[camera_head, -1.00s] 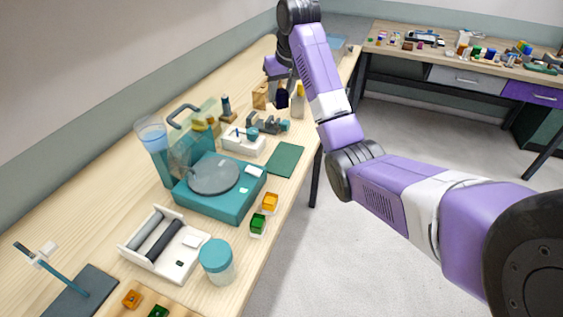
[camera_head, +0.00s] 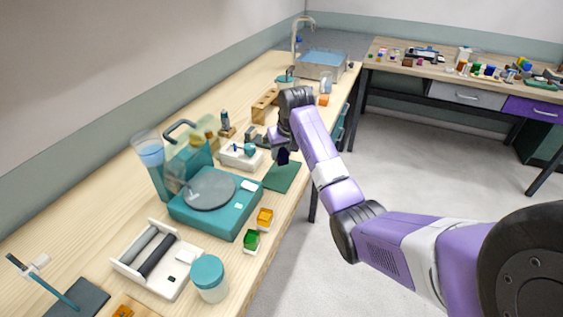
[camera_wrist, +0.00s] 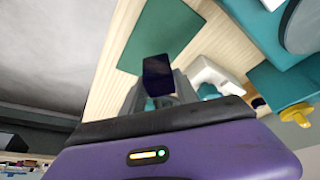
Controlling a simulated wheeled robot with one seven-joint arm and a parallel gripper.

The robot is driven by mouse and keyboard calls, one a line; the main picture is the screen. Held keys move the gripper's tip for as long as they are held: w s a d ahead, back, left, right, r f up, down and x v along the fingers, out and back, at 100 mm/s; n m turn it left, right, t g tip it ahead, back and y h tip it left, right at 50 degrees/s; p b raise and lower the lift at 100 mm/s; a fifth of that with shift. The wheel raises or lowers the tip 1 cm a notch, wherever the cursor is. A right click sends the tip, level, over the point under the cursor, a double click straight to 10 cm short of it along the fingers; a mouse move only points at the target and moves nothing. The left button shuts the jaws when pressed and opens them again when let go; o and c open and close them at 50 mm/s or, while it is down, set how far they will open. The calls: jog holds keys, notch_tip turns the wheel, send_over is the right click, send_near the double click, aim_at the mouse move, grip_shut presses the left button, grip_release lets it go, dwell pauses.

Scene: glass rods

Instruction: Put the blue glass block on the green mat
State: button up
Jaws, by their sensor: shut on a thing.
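My gripper (camera_head: 276,144) is shut on the blue glass block (camera_head: 283,157), which looks dark navy. The block also shows in the wrist view (camera_wrist: 158,76), upright between the fingertips. The green mat (camera_head: 283,178) lies flat on the bench near its front edge, and nothing stands on it. In the head view the block is above the mat's far edge. In the wrist view the mat (camera_wrist: 150,30) lies beyond the block, and the block overlaps its edge in the picture. The height of the block above the bench is hard to tell.
A teal device with a grey round plate (camera_head: 208,190) stands left of the mat. A white tray (camera_head: 240,157) is close behind the mat. Orange (camera_head: 265,217) and green (camera_head: 251,240) blocks sit near the front edge. A sink (camera_head: 321,64) is at the far end.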

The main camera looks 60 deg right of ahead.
aim_at(282, 162)
jog(key=shift+f, duration=2.25)
jog(key=shift+f, duration=0.2)
jog(key=o, duration=1.2)
jog(key=shift+r, duration=0.25)
jog(key=v, duration=1.2)
jog(key=shift+f, duration=0.1)
